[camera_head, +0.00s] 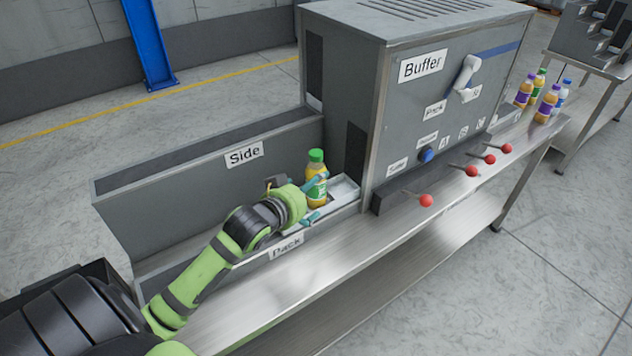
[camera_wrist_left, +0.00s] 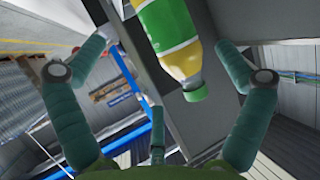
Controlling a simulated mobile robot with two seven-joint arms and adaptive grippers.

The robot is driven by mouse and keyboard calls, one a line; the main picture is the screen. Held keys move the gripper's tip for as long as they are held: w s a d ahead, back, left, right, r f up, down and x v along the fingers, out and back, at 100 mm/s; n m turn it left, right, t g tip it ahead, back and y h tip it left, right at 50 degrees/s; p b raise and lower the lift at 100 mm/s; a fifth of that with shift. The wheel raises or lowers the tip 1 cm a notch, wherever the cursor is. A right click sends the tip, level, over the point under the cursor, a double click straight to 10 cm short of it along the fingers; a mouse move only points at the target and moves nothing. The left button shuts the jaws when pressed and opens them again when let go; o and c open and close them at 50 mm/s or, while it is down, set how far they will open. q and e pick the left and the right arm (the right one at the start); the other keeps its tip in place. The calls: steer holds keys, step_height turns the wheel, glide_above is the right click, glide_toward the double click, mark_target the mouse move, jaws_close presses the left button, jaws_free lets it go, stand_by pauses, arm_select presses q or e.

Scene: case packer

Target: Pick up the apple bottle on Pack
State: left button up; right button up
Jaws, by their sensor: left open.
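The apple bottle (camera_head: 316,181), yellow with a green cap and green label, stands upright in the Pack tray (camera_head: 346,190) at its right end, near the Buffer machine. My left gripper (camera_head: 315,199) is at the bottle, with its teal fingers spread on either side. In the left wrist view the bottle (camera_wrist_left: 177,38) lies between the open fingers (camera_wrist_left: 168,75), its green cap pointing toward the palm. The fingers look apart from the bottle there. My right gripper is not in view.
The Buffer machine (camera_head: 440,105) stands right beside the tray, with several red-knobbed levers (camera_head: 426,200) along its front. The Side bin wall (camera_head: 210,165) rises behind the tray. More bottles (camera_head: 546,103) stand at the table's far right. The steel table front (camera_head: 330,265) is clear.

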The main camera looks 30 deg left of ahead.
mark_target(315, 186)
arm_select(q)
steer(key=shift+a+p+x, duration=0.15)
steer(key=shift+p+x, duration=0.25)
steer(key=shift+x, duration=1.3)
steer(key=shift+a+p+x, duration=0.1)
steer(key=shift+p+x, duration=0.25)
steer(key=shift+x, duration=1.4)
steer(key=shift+s, duration=0.1)
steer(key=c, duration=1.4)
